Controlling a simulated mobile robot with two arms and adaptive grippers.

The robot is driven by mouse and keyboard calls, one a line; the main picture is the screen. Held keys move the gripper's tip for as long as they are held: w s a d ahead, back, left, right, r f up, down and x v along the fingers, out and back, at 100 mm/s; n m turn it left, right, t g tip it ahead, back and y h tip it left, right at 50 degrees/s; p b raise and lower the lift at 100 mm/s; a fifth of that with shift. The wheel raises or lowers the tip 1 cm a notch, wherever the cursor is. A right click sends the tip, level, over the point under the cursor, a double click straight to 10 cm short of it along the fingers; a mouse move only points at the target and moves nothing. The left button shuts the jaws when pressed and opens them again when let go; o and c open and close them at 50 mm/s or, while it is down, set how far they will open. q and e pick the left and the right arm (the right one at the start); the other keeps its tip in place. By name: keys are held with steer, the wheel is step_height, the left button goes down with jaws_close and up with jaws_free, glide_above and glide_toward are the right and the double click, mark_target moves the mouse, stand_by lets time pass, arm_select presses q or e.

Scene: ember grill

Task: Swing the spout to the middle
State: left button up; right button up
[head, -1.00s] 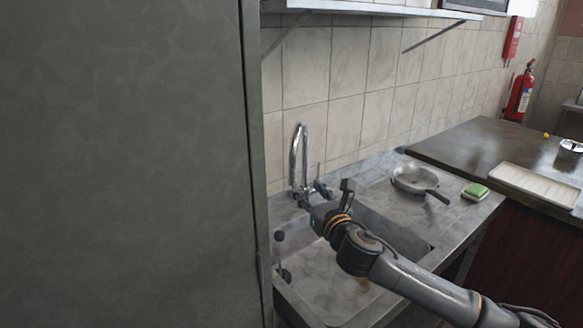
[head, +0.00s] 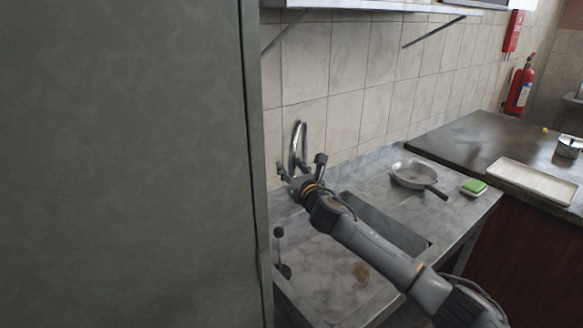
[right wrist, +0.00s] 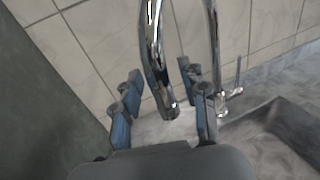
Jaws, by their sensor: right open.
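The chrome spout (head: 299,145) is a tall curved tap against the tiled wall behind the sink in the head view. In the right wrist view, the spout's hanging outlet tube (right wrist: 154,50) comes down between my fingers, and the upright pipe stands to its right. My right gripper (head: 299,167) is open at the spout, with one finger on each side in the head view. In the right wrist view, my right gripper (right wrist: 163,118) has the tube's end between its spread fingers, with visible gaps. Its fingers partly hide the tap's base. My left gripper is not in view.
The sink basin (head: 385,222) lies right of the tap. A pan (head: 411,174) and a green-topped sponge (head: 474,187) stand on the counter's right. A tall grey-green cabinet (head: 130,160) blocks the left. A small dark upright item (head: 279,232) stands by the cabinet edge.

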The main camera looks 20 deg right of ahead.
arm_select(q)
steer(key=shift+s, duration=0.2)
arm_select(e)
jaws_close()
